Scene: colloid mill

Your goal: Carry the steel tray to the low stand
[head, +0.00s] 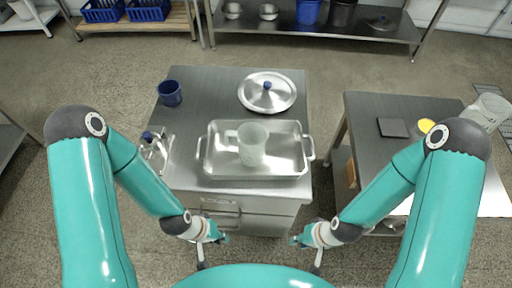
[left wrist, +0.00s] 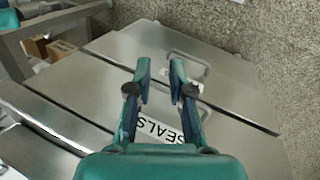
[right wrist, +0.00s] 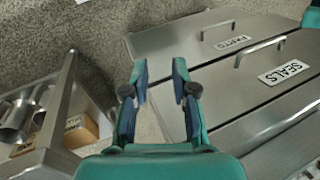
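The steel tray (head: 290,163) lies on top of a steel drawer cabinet (head: 205,93) in the head view, with a loop handle at its left and right ends. A translucent beaker (head: 252,146) stands in it. My left gripper (head: 224,239) is in front of the cabinet, low and to the left, open and empty; in the left wrist view its fingers (left wrist: 160,76) are apart before the drawer fronts. My right gripper (head: 294,241) is low at the cabinet's front right, open and empty; its fingers (right wrist: 160,78) also show apart. Which surface is the low stand I cannot tell.
A steel table (head: 375,104) stands right across a narrow gap. Shelves (head: 300,29) line the back; open floor lies between.

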